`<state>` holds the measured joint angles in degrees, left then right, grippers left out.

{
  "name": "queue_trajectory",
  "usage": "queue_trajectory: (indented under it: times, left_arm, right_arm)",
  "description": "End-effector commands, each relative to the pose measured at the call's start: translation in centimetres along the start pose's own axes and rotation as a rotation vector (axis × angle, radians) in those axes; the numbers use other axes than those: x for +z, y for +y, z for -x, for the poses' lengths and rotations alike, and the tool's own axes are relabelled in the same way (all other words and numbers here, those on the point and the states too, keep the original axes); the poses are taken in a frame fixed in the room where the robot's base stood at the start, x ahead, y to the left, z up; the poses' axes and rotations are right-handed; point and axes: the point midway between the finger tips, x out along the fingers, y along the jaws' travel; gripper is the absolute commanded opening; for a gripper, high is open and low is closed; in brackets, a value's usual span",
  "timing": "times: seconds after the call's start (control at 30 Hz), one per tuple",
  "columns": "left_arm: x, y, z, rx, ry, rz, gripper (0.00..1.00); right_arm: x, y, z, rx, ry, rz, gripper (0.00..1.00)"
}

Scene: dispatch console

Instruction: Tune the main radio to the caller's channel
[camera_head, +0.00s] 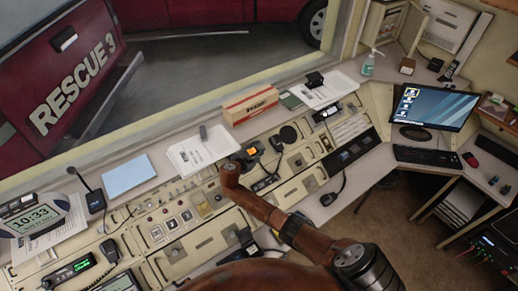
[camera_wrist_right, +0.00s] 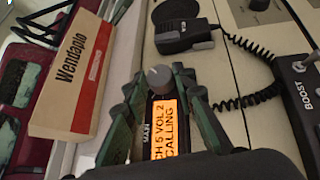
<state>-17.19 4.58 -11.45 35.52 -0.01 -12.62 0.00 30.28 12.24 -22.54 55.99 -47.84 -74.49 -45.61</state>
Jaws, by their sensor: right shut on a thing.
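The main radio, with a lit orange display (camera_wrist_right: 164,125), reads "CH 5 VOL 2 CALLING"; a small side label appears to read MAIN. Its grey round knob (camera_wrist_right: 159,78) stands just beyond the display. My right gripper (camera_wrist_right: 158,82) has its green fingers on either side of the knob and is shut on it. In the head view the orange display (camera_head: 252,151) is small, beside the end of my brown right arm. Another radio with a green display (camera_head: 70,267) is at the lower left, its text too small to read. My left gripper is not in view.
A hand microphone (camera_wrist_right: 184,25) with a coiled cord and a BOOST switch box (camera_wrist_right: 301,80) are to the right. Papers (camera_head: 200,148) lie on the ledge. A monitor (camera_head: 431,107) stands at the right.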

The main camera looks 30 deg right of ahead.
Motion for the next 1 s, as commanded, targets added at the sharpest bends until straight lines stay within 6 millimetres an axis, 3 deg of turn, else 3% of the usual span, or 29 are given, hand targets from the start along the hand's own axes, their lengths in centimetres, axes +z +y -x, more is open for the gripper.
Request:
queue_trajectory:
  times: [0.3,0.8,0.83,1.0]
  left_arm:
    - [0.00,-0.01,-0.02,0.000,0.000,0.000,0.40]
    - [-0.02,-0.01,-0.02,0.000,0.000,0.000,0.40]
    - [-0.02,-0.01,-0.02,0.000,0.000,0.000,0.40]
    - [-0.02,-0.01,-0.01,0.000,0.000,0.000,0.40]
  right_arm:
    - [-0.07,0.03,-0.08,-0.096,-0.006,-0.059,0.00]
    - [0.00,0.09,-0.11,-0.110,-0.008,-0.069,0.00]
    - [0.00,0.09,-0.11,-0.110,-0.008,-0.069,0.25]
    - [0.02,0.14,-0.10,-0.108,-0.008,-0.069,0.37]
